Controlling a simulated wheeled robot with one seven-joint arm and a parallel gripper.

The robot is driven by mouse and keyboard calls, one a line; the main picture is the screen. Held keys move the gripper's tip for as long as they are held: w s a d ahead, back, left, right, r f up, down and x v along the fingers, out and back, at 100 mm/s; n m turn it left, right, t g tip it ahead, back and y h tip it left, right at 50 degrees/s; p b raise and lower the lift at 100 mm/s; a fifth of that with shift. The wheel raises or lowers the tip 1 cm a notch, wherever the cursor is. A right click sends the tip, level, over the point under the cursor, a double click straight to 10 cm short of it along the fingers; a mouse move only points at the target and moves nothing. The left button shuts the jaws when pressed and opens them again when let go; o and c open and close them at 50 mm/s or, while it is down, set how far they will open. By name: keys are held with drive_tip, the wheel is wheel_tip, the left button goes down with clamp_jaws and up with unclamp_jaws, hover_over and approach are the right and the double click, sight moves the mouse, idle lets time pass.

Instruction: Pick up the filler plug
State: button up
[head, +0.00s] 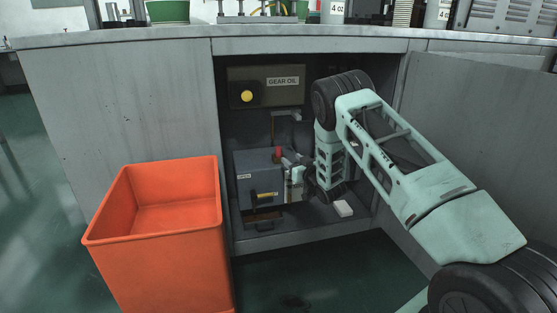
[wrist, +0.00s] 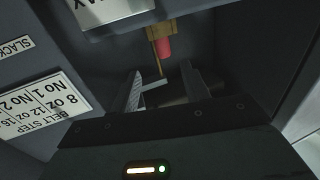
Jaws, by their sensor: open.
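A round yellow plug (head: 247,96) sits on the front of the dark housing labelled GEAR OIL, inside the open cabinet. A red-topped part (head: 278,153) stands by the grey box below it. The red part also shows in the wrist view (wrist: 163,47), joined to a brass-coloured piece. Neither part is labelled as the filler plug, so I cannot tell for sure which it is. My gripper (head: 289,166) is inside the cabinet, close to the red part and below the yellow plug. Its fingers (wrist: 164,86) are apart in the wrist view, with the red part just beyond them.
The grey box (head: 252,168) stands on the cabinet floor, close to my gripper. A small white block (head: 343,208) lies to its right. An orange bin (head: 165,240) stands in front, left of the opening. The cabinet door (head: 480,120) is open at right.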

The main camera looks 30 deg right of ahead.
sight(280, 153)
drive_tip(key=w+b, duration=0.1)
drive_tip(key=w, duration=0.2)
drive_tip(key=w+b, duration=0.2)
drive_tip(key=w, duration=0.1)
drive_tip(key=w+f+b, duration=0.1)
drive_tip(key=w, duration=0.2)
drive_tip(key=shift+w+a, duration=0.2)
drive_tip(key=shift+w, duration=0.1)
drive_tip(key=shift+w+r+b, duration=0.15)
drive_tip(key=shift+w+b, duration=0.15)
drive_tip(key=shift+w, duration=0.05)
clamp_jaws()
